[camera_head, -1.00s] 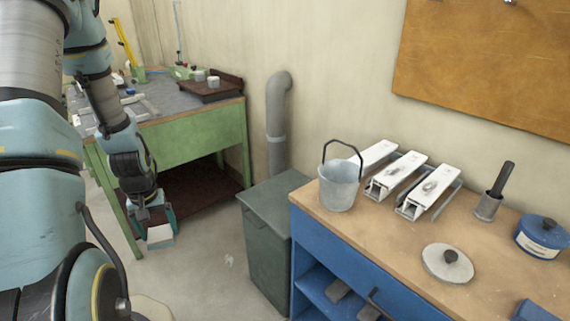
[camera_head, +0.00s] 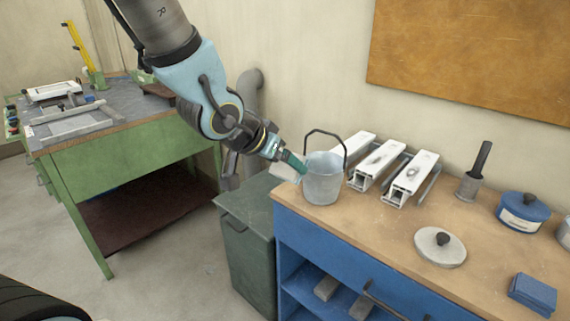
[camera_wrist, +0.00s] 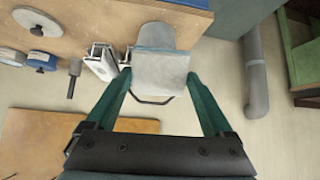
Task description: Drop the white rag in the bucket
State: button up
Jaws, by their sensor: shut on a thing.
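A grey metal bucket (camera_head: 323,180) with a raised dark handle stands upright at the left end of the wooden bench top. My gripper (camera_head: 292,165) is just left of the bucket, near rim height. It is shut on the white rag (camera_head: 284,173), which hangs at the bucket's left side in the head view. In the wrist view the rag (camera_wrist: 160,70) lies between the two green fingers (camera_wrist: 160,85) and covers part of the bucket (camera_wrist: 155,36) behind it. I cannot tell whether the rag touches the bucket.
White clamp profiles (camera_head: 378,163) stand close to the bucket's right. A round lid (camera_head: 440,247), a cup with a dark handle (camera_head: 472,182) and a blue pot (camera_head: 524,212) are farther right on the blue bench. A dark green bin (camera_head: 250,235) stands left of it.

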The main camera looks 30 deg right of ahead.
jog(key=shift+s+d+r, duration=0.1)
jog(key=shift+s+d, duration=0.1)
jog(key=shift+s, duration=0.1)
jog(key=shift+d, duration=0.2)
jog(key=b, duration=0.4)
send_over(322, 181)
jog(key=w+d, duration=0.1)
jog(key=w, duration=0.2)
notch_tip(322, 181, down, 3)
jog(key=shift+w+d+f+b, duration=0.2)
jog(key=shift+f+b, duration=0.2)
jog(key=shift+f, duration=0.35)
jog(key=o, duration=1.1)
jog(key=shift+c, duration=0.2)
